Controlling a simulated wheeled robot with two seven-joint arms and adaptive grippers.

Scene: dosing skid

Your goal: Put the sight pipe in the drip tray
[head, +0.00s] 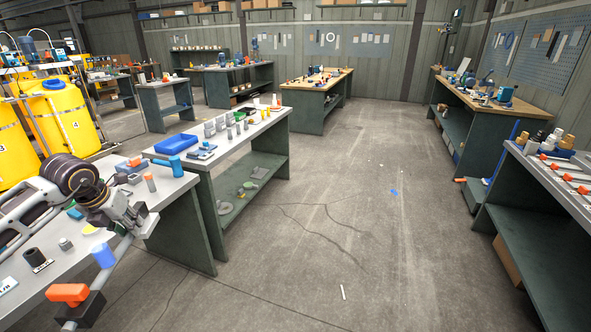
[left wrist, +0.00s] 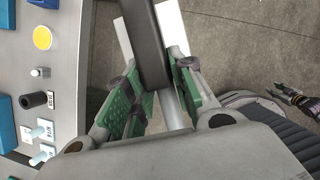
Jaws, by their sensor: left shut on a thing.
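My left gripper (head: 128,216) is above the right edge of the near bench, shut on the sight pipe (head: 124,247), a light grey tube slanting down to the left. In the left wrist view, green-padded fingers (left wrist: 155,95) close around the pipe (left wrist: 175,108), with a dark length of bar (left wrist: 149,45) between them. Along the same line in the head view are a blue sleeve (head: 103,255) and a dark body with an orange handle (head: 68,294); I cannot tell whether they are joined to the held pipe. A blue tray (head: 176,143), apparently the drip tray, lies on the second bench, apart from the gripper.
The near bench (head: 175,196) carries a black cylinder (head: 35,257), a small grey cylinder (head: 65,244) and a blue T-shaped part (head: 171,165). Several small parts stand right of the blue tray. Open floor (head: 330,230) lies right of the benches. Yellow tanks (head: 66,112) stand at the left.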

